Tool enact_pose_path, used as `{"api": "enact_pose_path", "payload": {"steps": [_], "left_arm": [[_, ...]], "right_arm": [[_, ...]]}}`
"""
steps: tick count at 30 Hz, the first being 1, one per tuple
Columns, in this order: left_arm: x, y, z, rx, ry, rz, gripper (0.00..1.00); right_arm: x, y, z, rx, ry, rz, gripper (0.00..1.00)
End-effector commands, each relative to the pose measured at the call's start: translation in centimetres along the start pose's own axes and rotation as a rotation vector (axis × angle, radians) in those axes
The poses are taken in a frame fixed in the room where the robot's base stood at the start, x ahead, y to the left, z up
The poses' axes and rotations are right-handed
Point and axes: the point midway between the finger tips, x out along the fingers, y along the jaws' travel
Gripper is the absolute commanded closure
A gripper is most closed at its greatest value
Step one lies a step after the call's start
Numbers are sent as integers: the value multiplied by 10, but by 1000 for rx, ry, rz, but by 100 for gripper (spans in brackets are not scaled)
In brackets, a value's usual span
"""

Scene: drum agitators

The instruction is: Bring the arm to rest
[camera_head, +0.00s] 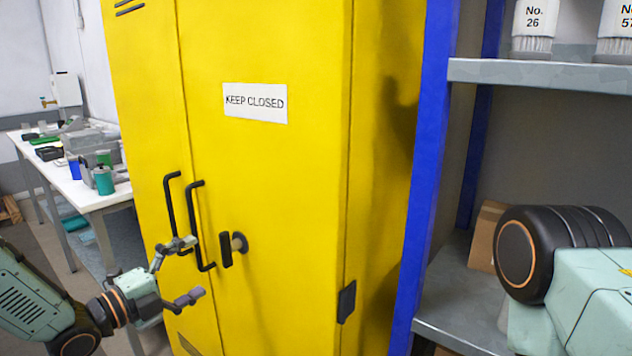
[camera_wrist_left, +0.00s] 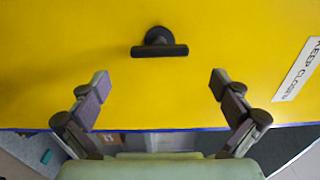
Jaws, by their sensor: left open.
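My left gripper (camera_head: 188,270) is open and empty in front of the yellow cabinet (camera_head: 265,165), to the left of its black turning latch (camera_head: 227,249). In the left wrist view its two fingers (camera_wrist_left: 160,84) are spread wide, with the latch (camera_wrist_left: 160,50) beyond and between them, apart from both. The upper finger overlaps the lower part of the black bar handles (camera_head: 172,210) in the head view; I cannot tell whether it touches. The cabinet doors look shut. Part of my right arm (camera_head: 580,285) shows at the lower right; its gripper is out of view.
A grey shelf unit with a blue post (camera_head: 425,180) stands right of the cabinet, holding brushes (camera_head: 533,28) above and a cardboard box (camera_head: 485,235) below. A white workbench (camera_head: 90,193) with several small items stands at the left. Open floor shows between bench and my left arm.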

Motion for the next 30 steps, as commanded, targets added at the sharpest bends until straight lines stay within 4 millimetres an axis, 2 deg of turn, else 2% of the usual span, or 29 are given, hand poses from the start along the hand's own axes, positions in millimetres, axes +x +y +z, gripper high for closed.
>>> {"api": "enact_pose_path", "payload": {"steps": [6,15,23,30], "left_arm": [[-25,0,1,-2,-4,-2,0],[-45,0,0,-1,0,-2,0],[-23,1,-1,3,4,2,0],[5,1,-2,3,5,2,0]], "right_arm": [[0,0,0,0,0,0,100],[0,0,0,0,0,0,100],[0,0,0,0,0,0,100],[0,0,0,0,0,0,100]]}}
